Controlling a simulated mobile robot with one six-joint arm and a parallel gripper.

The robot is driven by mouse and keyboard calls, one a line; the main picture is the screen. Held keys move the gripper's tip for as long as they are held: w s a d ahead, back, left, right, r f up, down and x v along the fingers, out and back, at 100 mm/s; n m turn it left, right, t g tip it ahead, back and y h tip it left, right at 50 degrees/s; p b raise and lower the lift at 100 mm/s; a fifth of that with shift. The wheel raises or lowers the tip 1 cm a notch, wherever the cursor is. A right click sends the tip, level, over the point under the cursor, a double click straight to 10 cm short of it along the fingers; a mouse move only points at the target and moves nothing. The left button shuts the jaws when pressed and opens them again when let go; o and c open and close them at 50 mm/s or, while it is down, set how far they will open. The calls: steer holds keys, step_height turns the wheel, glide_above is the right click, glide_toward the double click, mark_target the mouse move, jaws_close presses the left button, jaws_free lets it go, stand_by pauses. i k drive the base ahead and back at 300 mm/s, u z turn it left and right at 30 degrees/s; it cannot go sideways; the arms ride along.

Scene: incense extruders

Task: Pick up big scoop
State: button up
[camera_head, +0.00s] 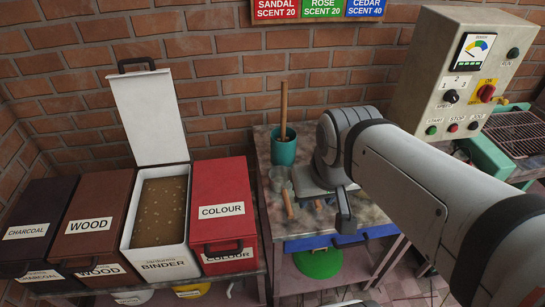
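A metal scoop (279,179) with a wooden handle (288,203) lies on the worn table (266,215), its handle toward the front edge. It looks like the big scoop. Another wooden piece (318,204), perhaps a smaller scoop's handle, shows to its right, mostly hidden by my gripper. My gripper (343,212) is to the right of the scoop and appears above the table, apart from the scoop. One dark finger shows clearly; the other cannot be made out, so its opening is unclear.
A teal pot (284,150) with an upright wooden stick stands behind the scoop. Left are closed charcoal (30,222), wood (97,215) and red colour (222,205) boxes, and an open binder box (128,232). A control panel (465,75) stands at right. A blue tray edge (310,243) fronts the table.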

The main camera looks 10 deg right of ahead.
mark_target(278, 175)
steer(key=z, duration=2.85)
steer(key=k, duration=1.95)
steer(key=u, duration=0.75)
steer(key=i, duration=1)
steer(key=u, duration=0.1)
